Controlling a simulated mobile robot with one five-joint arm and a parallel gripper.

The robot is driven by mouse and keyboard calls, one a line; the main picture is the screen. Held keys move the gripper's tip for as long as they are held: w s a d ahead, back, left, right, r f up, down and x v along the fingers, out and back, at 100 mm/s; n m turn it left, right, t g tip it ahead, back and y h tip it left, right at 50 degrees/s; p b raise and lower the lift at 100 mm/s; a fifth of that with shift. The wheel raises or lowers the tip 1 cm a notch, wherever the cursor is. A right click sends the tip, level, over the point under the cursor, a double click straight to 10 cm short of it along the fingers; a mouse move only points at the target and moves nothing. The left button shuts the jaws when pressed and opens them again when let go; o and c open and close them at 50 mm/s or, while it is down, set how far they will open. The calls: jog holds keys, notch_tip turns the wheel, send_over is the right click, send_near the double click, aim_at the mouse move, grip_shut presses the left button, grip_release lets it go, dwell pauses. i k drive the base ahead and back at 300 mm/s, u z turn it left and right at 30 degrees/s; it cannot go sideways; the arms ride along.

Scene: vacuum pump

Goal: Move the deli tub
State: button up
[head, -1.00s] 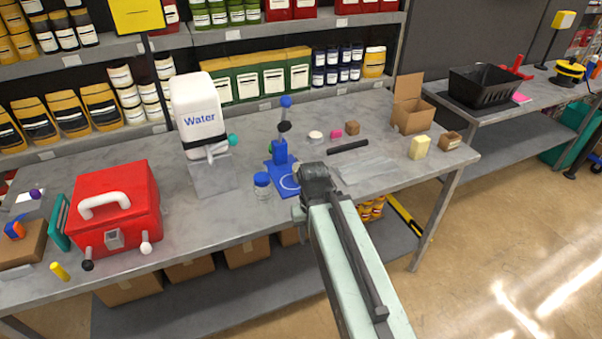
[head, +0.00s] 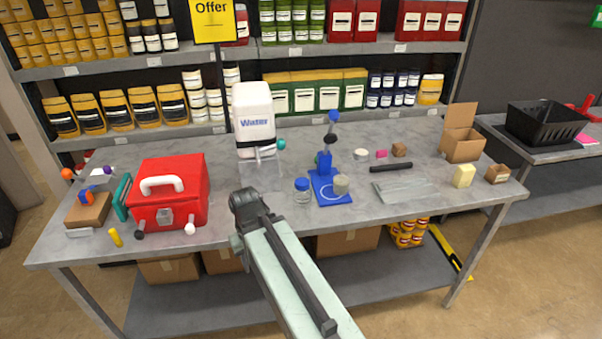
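A small, pale grey-green tub (head: 341,184), which looks like the deli tub, stands upright on the right part of a blue base plate (head: 330,199). The blue plate carries a blue stand with a dark knob (head: 325,162), and a light ring is marked on it beside the tub. A whitish round container (head: 360,155) stands farther back to the right, so I cannot be sure which is the deli tub. My gripper (head: 246,205) is left of the plate, apart from both. Its fingers are too dark and small to read.
A clear jar with a blue lid (head: 302,191) stands between my gripper and the blue plate. A water dispenser (head: 254,120) is behind my gripper, and a red case (head: 168,190) is to its left. A clear flat sheet (head: 404,190) lies right of the tub.

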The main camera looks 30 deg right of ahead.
aim_at(341, 182)
jog(key=u, duration=2.7)
jog(key=k, duration=1.8)
jog(key=z, duration=0.35)
